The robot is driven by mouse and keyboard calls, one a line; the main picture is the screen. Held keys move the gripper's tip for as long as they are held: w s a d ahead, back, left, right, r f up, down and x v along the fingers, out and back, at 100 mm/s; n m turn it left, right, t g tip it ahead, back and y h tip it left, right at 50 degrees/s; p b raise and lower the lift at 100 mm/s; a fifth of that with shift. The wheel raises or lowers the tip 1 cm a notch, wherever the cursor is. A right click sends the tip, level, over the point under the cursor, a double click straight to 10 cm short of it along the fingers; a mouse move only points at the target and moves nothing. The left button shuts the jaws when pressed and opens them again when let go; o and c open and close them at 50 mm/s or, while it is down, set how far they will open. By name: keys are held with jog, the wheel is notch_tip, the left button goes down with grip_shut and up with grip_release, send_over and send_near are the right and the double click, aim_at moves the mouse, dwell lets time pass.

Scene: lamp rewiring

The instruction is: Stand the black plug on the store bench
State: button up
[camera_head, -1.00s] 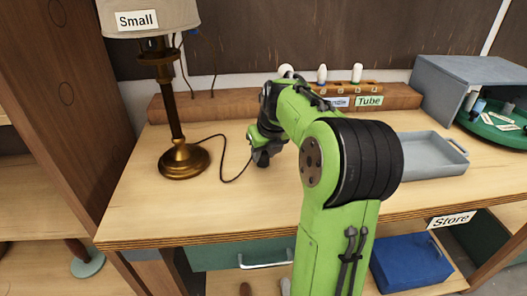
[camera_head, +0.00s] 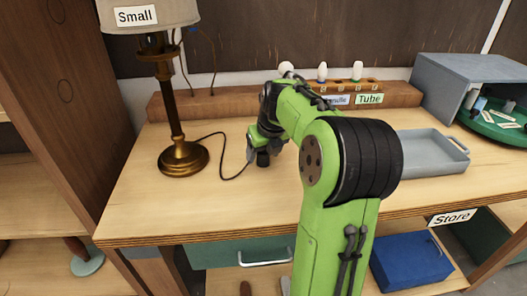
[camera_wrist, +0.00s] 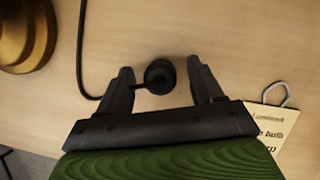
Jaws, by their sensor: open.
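The black plug (camera_wrist: 160,72) stands on the wooden bench top (camera_head: 200,215), seen end-on in the wrist view. In the head view the black plug (camera_head: 263,159) shows just below my gripper (camera_head: 264,146). A dark cord (camera_wrist: 80,50) runs to it from the side of the brass lamp (camera_head: 183,158). In the wrist view my gripper (camera_wrist: 159,72) is open, with one finger on each side of the plug and gaps to both.
A grey tray (camera_head: 430,165) lies right of my arm. A wooden rack with bulbs (camera_head: 350,87) and a grey box with a green turntable (camera_head: 490,128) stand at the back. A printed card (camera_wrist: 272,125) lies near the gripper. The front left bench top is clear.

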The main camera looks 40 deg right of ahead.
jog(key=p+v, duration=0.6)
jog(key=v, duration=0.9)
jog(key=shift+s+r+p, duration=0.2)
jog(key=shift+r+p, duration=0.1)
jog(key=shift+p, duration=0.1)
jog(key=shift+a, duration=0.1)
